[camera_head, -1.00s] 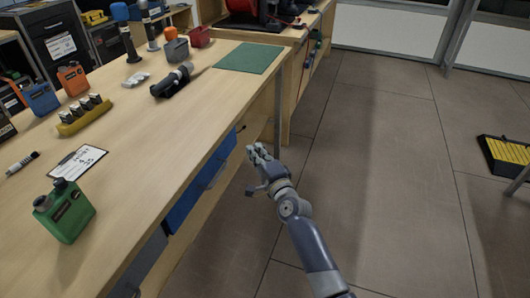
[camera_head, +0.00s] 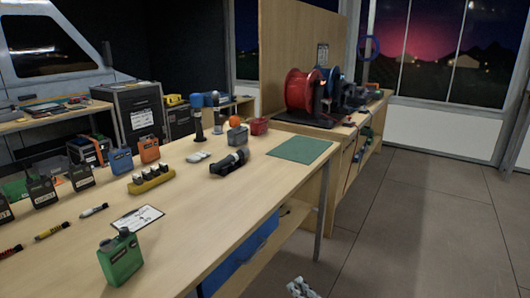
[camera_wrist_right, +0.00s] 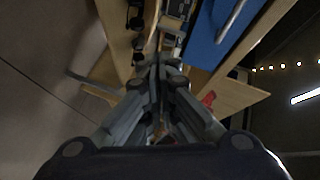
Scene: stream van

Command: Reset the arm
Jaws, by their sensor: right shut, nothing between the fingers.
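My right gripper (camera_head: 302,288) shows only at the bottom edge of the head view, low beside the workbench and over the floor. In the right wrist view its fingers (camera_wrist_right: 158,72) come together, shut and empty. The rest of the right arm is cut off in the head view. My left gripper and arm are not in view.
The wooden workbench (camera_head: 196,235) holds a green canister (camera_head: 120,258), a black flashlight-like tool (camera_head: 229,162) and a green mat (camera_head: 300,149). A blue drawer (camera_head: 243,256) is under its edge. Red and blue reels (camera_head: 302,91) stand behind. The floor (camera_head: 408,225) at right is clear.

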